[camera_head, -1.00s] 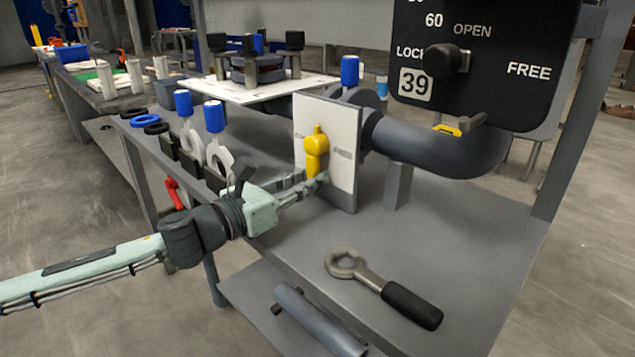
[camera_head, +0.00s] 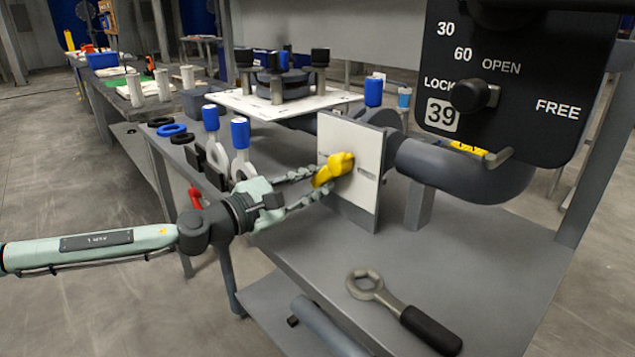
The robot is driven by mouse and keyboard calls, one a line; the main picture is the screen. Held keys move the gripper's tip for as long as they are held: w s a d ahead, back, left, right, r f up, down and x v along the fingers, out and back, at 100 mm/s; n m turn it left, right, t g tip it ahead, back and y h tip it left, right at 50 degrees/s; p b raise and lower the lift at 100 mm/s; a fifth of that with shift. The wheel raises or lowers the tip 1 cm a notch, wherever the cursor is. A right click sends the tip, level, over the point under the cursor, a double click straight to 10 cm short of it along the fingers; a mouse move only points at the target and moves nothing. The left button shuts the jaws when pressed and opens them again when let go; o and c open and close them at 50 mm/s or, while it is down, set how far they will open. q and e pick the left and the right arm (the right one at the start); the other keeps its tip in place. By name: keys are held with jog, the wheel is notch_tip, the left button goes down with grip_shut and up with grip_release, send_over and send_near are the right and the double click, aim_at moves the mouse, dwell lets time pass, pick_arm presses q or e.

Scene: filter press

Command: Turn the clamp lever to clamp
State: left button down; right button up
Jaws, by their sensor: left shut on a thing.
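The yellow clamp lever (camera_head: 333,169) sits on the front of an upright white plate (camera_head: 351,150) on the grey bench. It is tilted, its lower end pointing down and left. My left gripper (camera_head: 312,187) reaches in from the left, its fingers on the lever's lower end. It is shut on the lever. The small markings on the plate are too blurred to read. My right gripper is not in view.
A ring wrench (camera_head: 405,312) with a black handle lies on the bench front. A thick grey pipe (camera_head: 465,172) runs right from behind the plate. A black panel (camera_head: 515,85) hangs at upper right. Blue-topped tools (camera_head: 240,135) stand left of the plate.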

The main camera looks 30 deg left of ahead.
pick_arm(q)
jog(key=shift+a+r+m, duration=0.1)
jog(key=shift+r+m, duration=0.1)
jog(key=shift+m, duration=0.2)
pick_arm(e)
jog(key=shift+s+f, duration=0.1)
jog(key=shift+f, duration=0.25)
pick_arm(q)
jog(key=c, duration=1.3)
grip_release()
jog(key=shift+f, duration=0.1)
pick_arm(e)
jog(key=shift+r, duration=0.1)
